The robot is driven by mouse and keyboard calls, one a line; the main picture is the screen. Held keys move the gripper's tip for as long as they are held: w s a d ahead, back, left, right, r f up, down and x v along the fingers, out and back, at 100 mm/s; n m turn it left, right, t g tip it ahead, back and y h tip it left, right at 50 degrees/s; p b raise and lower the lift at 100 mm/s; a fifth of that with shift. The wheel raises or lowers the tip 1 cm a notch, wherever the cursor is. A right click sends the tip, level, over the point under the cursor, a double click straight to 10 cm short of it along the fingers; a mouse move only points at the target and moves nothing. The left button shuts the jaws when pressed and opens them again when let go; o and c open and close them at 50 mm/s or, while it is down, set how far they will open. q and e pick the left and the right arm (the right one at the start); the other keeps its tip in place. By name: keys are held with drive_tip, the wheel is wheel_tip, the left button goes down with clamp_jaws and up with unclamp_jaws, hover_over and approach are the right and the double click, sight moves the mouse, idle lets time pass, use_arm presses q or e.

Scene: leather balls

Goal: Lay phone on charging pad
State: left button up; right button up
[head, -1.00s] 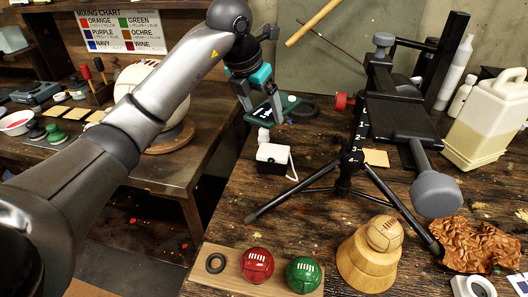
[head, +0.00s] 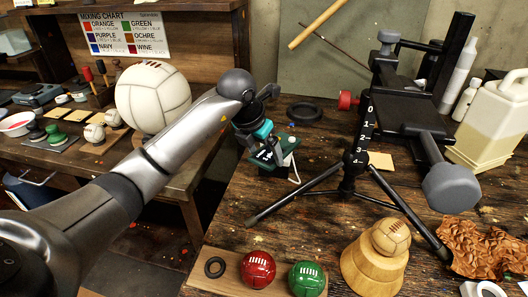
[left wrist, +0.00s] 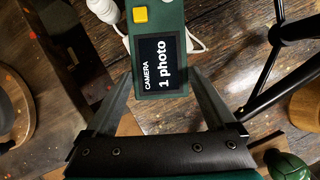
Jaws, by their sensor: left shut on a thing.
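My left gripper (head: 262,143) is shut on the phone (head: 286,152), a dark green slab with a dark screen. In the left wrist view the phone (left wrist: 166,72) lies between the fingertips, its screen up, reading "CAMERA 1 photo", with a yellow button. The phone is over the small white-topped black block with a white cable, which seems to be the charging pad. The pad is now mostly hidden under phone and gripper; its white cable (head: 296,172) shows beside them. I cannot tell whether phone and pad touch. My right gripper is not in view.
A black tripod stand (head: 350,165) stands right of the phone, one leg reaching towards it. A black ring (head: 305,112) lies behind. Red (head: 258,269) and green (head: 306,278) balls and a wooden stand (head: 374,268) with a ball are in front. Bare tabletop lies between.

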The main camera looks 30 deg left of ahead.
use_arm(q)
drive_tip(key=o, duration=1.3)
drive_tip(key=shift+c, duration=0.2)
drive_tip(key=shift+r, duration=0.3)
drive_tip(key=p+v, duration=0.2)
drive_tip(key=v, duration=0.9)
drive_tip(key=shift+s+r, duration=0.15)
drive_tip(key=shift+r, duration=0.1)
